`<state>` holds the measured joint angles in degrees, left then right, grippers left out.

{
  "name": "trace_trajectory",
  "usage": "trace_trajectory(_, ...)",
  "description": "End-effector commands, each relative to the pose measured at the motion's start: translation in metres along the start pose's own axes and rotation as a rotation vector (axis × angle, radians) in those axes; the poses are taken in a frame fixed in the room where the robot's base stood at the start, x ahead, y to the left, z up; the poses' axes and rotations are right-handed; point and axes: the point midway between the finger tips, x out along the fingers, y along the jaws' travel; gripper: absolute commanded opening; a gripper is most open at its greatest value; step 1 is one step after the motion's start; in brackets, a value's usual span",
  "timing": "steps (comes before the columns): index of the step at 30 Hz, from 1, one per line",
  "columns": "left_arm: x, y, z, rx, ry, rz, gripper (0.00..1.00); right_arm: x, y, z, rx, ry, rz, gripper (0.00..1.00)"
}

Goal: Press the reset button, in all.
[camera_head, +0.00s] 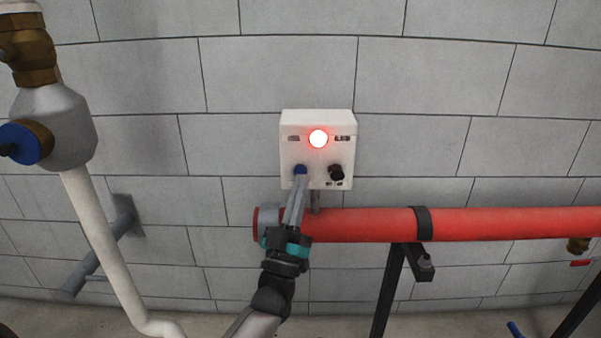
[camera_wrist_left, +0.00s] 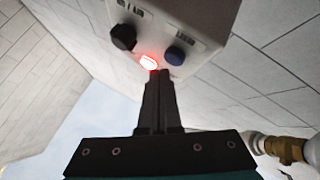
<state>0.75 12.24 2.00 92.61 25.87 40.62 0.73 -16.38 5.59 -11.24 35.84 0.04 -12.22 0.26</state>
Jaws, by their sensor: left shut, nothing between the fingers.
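A white control box (camera_head: 318,116) is on the grey block wall, with a glowing red lamp (camera_head: 318,138) at its upper middle. Below the lamp are a blue button (camera_head: 300,169) on the left and a black knob (camera_head: 337,172) on the right. My left gripper (camera_head: 300,180) is shut and empty, its fingertips at the blue button's lower edge. In the left wrist view the fingertips (camera_wrist_left: 158,73) appear close to the blue button (camera_wrist_left: 175,54) and the lit lamp (camera_wrist_left: 149,62); the black knob (camera_wrist_left: 123,37) is to the left. I cannot tell whether they touch the button. My right gripper is not in view.
A thick red pipe (camera_head: 480,224) runs along the wall below the box, held by a black clamp and stand (camera_head: 390,285). At the left is a white pipe (camera_head: 100,230) with a grey and brass valve (camera_head: 60,125). The wall around the box is clear.

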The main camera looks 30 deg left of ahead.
Motion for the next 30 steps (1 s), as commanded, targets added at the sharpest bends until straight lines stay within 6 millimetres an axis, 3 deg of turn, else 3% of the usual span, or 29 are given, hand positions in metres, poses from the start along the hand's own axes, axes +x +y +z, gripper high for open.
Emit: trace_trajectory(30,0.0062,-0.0043,0.0042,0.001,0.0,0.0,0.0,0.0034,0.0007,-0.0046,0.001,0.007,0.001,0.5)
